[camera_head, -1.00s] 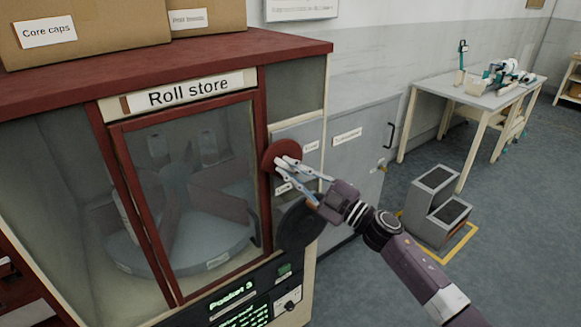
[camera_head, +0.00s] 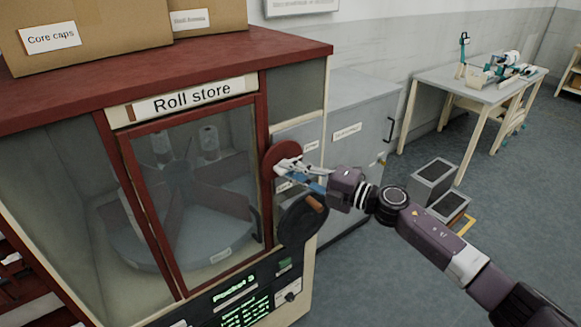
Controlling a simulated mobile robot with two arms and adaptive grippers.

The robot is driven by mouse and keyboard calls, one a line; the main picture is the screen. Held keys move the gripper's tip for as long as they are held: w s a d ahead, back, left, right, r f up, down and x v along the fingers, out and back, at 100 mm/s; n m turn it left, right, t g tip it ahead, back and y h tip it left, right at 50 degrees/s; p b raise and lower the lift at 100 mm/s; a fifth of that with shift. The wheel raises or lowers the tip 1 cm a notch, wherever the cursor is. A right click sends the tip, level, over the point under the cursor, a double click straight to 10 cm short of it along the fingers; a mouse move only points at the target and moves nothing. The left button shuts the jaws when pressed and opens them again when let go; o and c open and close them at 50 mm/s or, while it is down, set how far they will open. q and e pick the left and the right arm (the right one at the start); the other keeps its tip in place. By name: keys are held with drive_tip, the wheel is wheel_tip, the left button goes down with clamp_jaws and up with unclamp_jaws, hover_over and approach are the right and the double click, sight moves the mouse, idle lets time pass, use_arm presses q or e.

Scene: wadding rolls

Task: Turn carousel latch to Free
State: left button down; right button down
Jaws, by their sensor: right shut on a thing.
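The carousel latch (camera_head: 277,156) is a dark red round disc on the right side of the Roll store cabinet (camera_head: 264,120). My right gripper (camera_head: 289,166) reaches it from the right and is shut on its middle, with the fingers covering the part they hold. A small label (camera_head: 311,146) sits up and right of the disc and another (camera_head: 284,187) below it; their words are too small to read surely. The latch's exact angle is hidden by the fingers. Behind the glass door, the round carousel (camera_head: 215,235) holds upright dividers and pale rolls. My left gripper is not in view.
A black crank wheel (camera_head: 300,222) with a brown handle sits just below the gripper. The lit control panel (camera_head: 243,301) is lower down. A grey cabinet (camera_head: 362,140), a step stool (camera_head: 435,184) and a workbench (camera_head: 480,88) stand to the right. Open floor lies between.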

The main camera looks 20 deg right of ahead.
drive_tip(key=shift+f, duration=0.1)
idle(0.4)
drive_tip(key=c, duration=2)
unclamp_jaws()
drive_tip(key=shift+o, duration=0.2)
drive_tip(key=v, duration=1.2)
